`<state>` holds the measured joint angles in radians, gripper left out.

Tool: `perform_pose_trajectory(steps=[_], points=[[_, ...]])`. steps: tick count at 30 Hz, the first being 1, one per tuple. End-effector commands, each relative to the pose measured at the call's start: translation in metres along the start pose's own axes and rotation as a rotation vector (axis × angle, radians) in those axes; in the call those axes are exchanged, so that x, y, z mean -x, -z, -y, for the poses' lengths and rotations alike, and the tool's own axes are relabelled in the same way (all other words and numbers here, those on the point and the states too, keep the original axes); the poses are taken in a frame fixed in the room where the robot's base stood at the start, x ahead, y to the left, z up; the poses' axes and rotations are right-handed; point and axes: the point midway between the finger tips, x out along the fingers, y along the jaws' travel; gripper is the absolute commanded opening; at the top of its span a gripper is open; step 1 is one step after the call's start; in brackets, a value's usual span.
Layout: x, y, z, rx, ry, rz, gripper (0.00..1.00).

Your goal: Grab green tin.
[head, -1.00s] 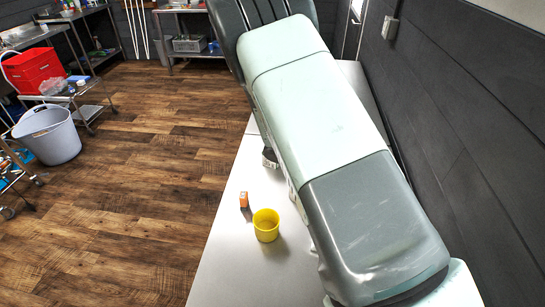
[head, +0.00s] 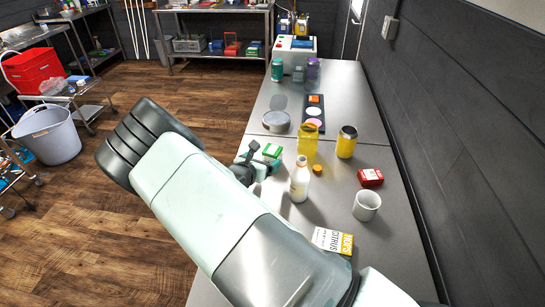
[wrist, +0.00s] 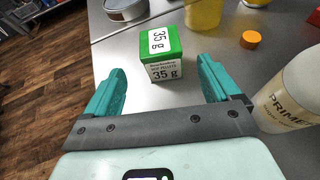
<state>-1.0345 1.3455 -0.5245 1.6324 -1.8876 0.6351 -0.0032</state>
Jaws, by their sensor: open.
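The green tin (head: 272,151) is a small box with a white label on its top, standing on the grey table near its left edge. In the wrist view the green tin (wrist: 162,55) stands upright, its white labels reading "35 g". My gripper (wrist: 160,66) is open and empty, with its teal fingers spread to the left and right of the near side of the tin. The tin lies just beyond or between the fingertips; I cannot tell whether either touches it. In the head view my gripper (head: 257,163) is beside the tin, partly hidden by my arm.
A white bottle (head: 299,182) stands close to the right of my gripper. Behind are a yellow jar (head: 307,146), an orange cap (head: 318,170) and a round grey tin (head: 276,122). A white mug (head: 366,205) and red box (head: 371,177) stand further right.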

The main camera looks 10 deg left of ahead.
Motion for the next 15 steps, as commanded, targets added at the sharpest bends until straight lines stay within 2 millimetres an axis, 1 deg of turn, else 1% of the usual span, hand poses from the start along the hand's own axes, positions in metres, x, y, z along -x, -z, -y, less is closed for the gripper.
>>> perform_pose_trajectory(steps=[3,9,15], points=[[-0.014,0.004,-0.001,0.014,-0.006,0.0,0.89],[-0.045,0.003,0.0,0.012,-0.004,0.001,0.89],[-0.06,0.004,0.0,0.01,-0.004,-0.001,0.89]])
